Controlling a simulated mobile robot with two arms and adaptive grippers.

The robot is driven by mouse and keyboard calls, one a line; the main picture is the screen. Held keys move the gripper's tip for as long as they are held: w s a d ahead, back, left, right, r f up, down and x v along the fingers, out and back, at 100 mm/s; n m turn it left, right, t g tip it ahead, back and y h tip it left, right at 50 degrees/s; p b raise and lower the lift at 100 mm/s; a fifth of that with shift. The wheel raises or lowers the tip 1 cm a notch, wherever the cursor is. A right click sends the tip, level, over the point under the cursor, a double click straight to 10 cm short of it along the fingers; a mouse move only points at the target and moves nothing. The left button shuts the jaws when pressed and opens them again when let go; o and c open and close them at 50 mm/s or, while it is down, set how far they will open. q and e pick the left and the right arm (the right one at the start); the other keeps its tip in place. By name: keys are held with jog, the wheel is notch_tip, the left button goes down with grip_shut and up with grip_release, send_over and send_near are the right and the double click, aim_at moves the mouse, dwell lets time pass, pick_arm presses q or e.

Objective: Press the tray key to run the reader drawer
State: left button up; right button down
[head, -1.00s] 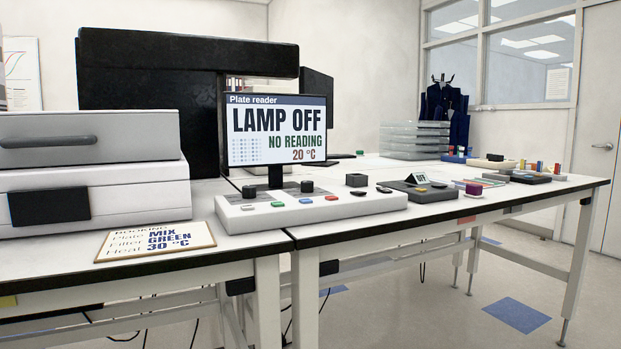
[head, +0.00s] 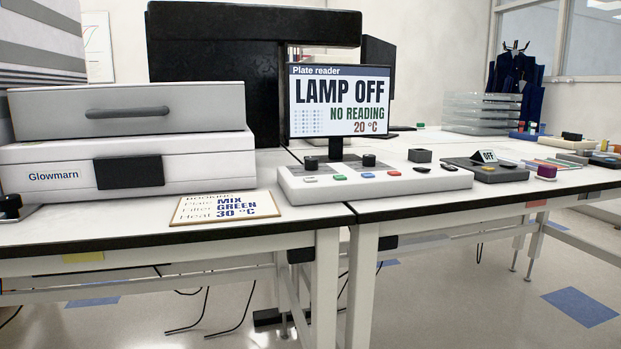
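The plate reader (head: 220,160), a white and grey box marked Glowmarn, stands on the left bench. A dark panel (head: 129,172) sits on its front, and no tray sticks out. The white key console (head: 300,192) lies to the right, below the screen. Its front row has a white key (head: 310,180), a green key (head: 340,178), a blue key (head: 366,176), a red key (head: 393,173) and dark keys. Key labels are too small to read. The screen (head: 340,100) says LAMP OFF, NO READING, 20 °C. Neither of my grippers is in view.
A booking card (head: 190,213) reading MIX, GREEN, 30 °C lies before the reader. A dark box with an OFF sign (head: 488,156) stands right of the console. A black-topped item (head: 10,207) is cut off at the left edge.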

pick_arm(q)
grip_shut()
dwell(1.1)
